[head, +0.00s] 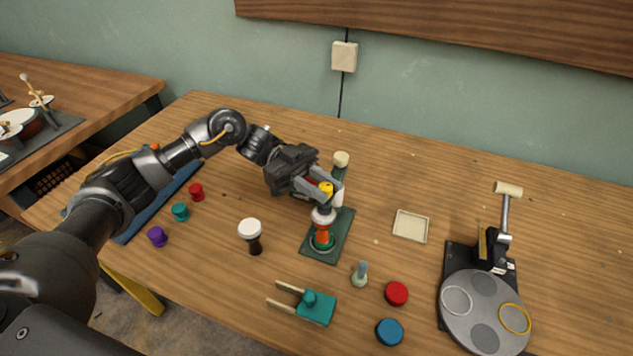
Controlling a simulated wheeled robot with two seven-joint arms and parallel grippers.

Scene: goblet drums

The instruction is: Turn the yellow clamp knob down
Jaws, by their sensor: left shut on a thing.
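The yellow clamp knob (327,187) shows between the fingers of my left gripper (334,193), which is shut on it. The gripper reaches in from the left and partly hides the knob. Below it a red and white goblet drum (322,232) stands upright on a dark green base plate (339,238). A green post with a cream top (341,159) rises behind the fingers. My right gripper is out of view.
A black and white goblet drum (251,233) stands left of the fixture. A cream square tray (410,226) lies to its right. A teal forked tool (316,306), a red disc (396,293) and a blue disc (389,331) lie in front. A grey turntable (484,312) is at right.

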